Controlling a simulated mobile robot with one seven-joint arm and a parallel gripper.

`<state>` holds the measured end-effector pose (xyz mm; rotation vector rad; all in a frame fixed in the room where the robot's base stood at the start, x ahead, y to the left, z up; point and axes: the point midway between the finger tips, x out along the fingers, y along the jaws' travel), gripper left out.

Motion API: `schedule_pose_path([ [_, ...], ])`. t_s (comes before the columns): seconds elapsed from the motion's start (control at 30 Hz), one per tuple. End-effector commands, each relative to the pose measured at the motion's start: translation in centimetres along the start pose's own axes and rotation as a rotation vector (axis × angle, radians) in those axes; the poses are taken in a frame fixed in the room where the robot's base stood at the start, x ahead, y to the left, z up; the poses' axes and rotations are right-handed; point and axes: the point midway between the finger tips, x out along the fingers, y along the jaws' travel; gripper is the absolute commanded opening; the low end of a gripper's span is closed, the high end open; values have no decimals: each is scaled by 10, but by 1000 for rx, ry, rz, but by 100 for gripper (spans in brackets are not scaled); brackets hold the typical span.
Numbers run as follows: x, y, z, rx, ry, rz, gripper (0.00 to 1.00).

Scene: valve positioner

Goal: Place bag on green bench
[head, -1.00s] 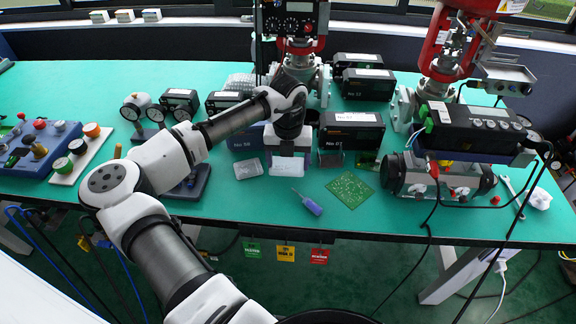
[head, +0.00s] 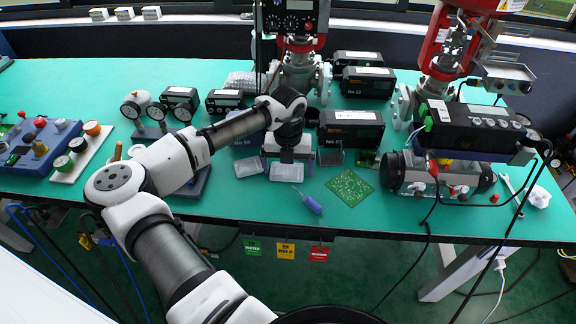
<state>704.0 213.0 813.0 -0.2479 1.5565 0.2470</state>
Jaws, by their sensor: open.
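The green bench (head: 390,220) is a long green-topped table across the head view. A small pale, translucent flat packet (head: 286,173), which looks like a bag, lies on it just below my gripper. A second similar pale packet (head: 249,167) lies to its left. My gripper (head: 287,159) points down over the first packet and is open. Its fingers partly hide the packet's far edge, and I cannot tell whether they touch it. A crumpled white piece (head: 540,199) lies at the far right.
A blue-handled screwdriver (head: 311,203) and a green circuit board (head: 350,188) lie right of the packet. Black boxes (head: 351,128) and a red valve assembly (head: 300,60) stand behind. Gauges (head: 135,104) stand left. The bench's front strip is mostly clear.

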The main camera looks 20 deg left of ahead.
Motion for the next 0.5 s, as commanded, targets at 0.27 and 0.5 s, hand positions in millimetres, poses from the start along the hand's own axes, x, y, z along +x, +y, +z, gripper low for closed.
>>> schedule_pose_path([
  [0.27, -30, 0, 0, 0, -3, -1, 97],
  [0.5, -83, 0, 0, 0, -2, 0, 97],
])
